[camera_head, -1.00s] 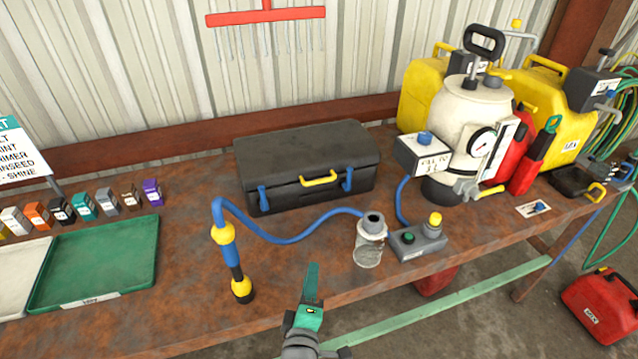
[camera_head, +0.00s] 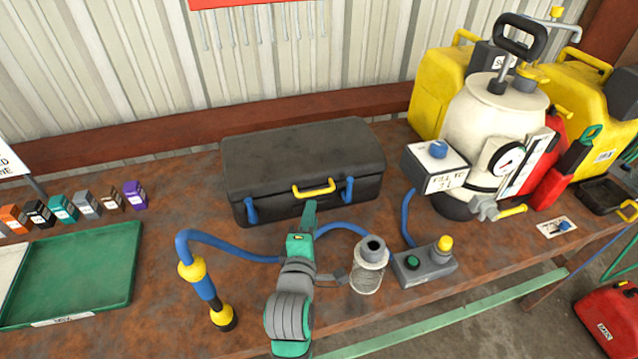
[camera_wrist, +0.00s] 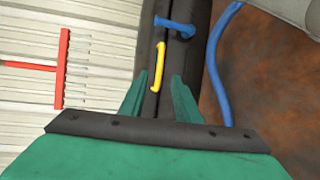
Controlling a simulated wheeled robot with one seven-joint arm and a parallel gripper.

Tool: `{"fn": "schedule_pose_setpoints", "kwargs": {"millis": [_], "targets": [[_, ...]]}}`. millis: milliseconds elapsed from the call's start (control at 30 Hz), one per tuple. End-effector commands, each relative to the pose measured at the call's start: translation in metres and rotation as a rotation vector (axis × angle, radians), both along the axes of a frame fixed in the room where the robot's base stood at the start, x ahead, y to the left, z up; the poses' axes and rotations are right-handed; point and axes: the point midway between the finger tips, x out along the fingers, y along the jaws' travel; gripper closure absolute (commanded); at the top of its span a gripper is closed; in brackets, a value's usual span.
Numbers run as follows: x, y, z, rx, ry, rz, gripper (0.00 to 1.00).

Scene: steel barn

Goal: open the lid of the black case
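The black case (camera_head: 300,160) sits shut on the rusty bench, with a yellow handle (camera_head: 314,188) at the middle of its front and a blue latch on each side, the left latch (camera_head: 251,210) and the right latch (camera_head: 347,189). My gripper (camera_head: 309,213) is in front of the case, just below the handle in the head view.
A blue hose (camera_head: 225,243) loops across the bench before the case, under my arm. A clear jar (camera_head: 369,266) and a grey button box (camera_head: 425,263) stand close at right. A white pressure tank (camera_head: 490,125) is right of the case. A green tray (camera_head: 75,275) lies left.

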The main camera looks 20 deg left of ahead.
Motion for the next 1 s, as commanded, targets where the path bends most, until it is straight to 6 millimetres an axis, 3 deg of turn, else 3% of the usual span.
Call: {"fn": "schedule_pose_setpoints", "kwargs": {"millis": [600, 1000], "targets": [[0.087, 0.021, -0.017, 0.0, 0.0, 0.006, 0.7], [0.1, 0.023, -0.019, 0.001, 0.001, 0.005, 0.7]]}}
